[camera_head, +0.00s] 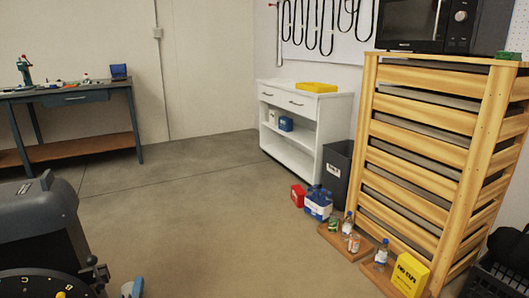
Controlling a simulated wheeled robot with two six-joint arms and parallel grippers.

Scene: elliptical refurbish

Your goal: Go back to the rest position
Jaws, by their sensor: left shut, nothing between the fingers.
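Only a small part of my left gripper (132,288) shows, a white and blue piece at the bottom edge, left of centre. It is shut and empty, and it is apart from the goods on the floor. The rest of the left arm is cut off by the frame. My right gripper is not in view.
A dark machine (40,232) fills the lower left. A workbench (75,97), a white cabinet (305,123), a black bin (335,170) and a wooden slatted crate (425,160) line the walls. Boards with bottles (381,253) lie at right. The middle floor (185,205) is clear.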

